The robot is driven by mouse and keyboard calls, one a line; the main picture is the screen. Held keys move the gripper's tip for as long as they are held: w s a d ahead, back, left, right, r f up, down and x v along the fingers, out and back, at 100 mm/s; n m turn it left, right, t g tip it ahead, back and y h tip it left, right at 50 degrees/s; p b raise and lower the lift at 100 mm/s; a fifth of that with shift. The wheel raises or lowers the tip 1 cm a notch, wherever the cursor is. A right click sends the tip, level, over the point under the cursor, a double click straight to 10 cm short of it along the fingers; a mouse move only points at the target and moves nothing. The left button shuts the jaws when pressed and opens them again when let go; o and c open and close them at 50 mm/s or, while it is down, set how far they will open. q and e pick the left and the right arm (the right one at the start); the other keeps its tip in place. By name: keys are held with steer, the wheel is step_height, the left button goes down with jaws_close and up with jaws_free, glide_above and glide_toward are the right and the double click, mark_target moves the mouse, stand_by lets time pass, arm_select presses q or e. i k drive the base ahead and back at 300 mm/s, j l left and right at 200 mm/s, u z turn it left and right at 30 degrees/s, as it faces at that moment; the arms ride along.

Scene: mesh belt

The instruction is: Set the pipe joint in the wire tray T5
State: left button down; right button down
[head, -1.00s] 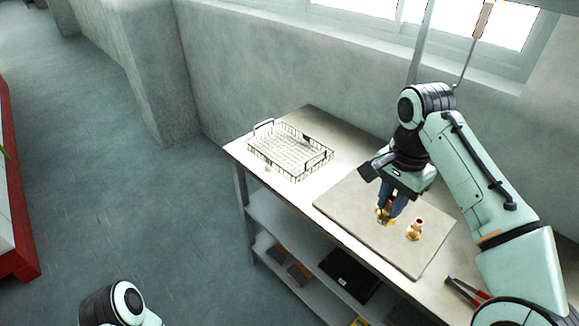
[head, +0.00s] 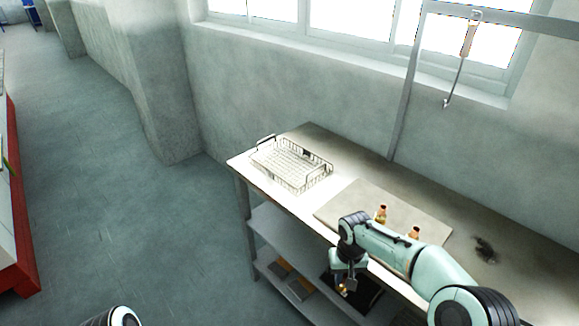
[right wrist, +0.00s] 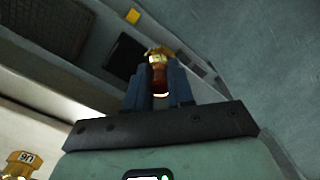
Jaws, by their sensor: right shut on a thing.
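The wire tray (head: 318,178) stands on the far left part of the bench in the head view; no label on it is readable. My right gripper (head: 344,286) is pointing down in front of the bench's front edge. It is shut on a brass and copper pipe joint (right wrist: 158,72), which shows between the fingers in the right wrist view. Two similar joints, one at the back (head: 381,214) and one nearer my arm (head: 413,233), stand on the board. A tagged brass joint (right wrist: 20,163) shows at the wrist view's lower left. My left gripper is out of view.
The pale board (head: 345,208) lies on the bench, right of the tray. A small dark object (head: 485,249) lies farther right. Shelves under the bench hold flat boxes (head: 300,287). A hook tool (head: 460,70) hangs above. Floor left of the bench is clear.

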mark_target(280, 160)
steer(key=i+j+z, duration=0.1)
steer(key=j, duration=0.25)
steer(key=i+j+z, duration=0.1)
steer(key=i+j, duration=0.15)
steer(key=i+j+z, duration=0.1)
steer(key=j, duration=0.35)
steer(key=i+j+z, duration=0.15)
steer(key=i+j, duration=0.1)
steer(key=j, duration=0.1)
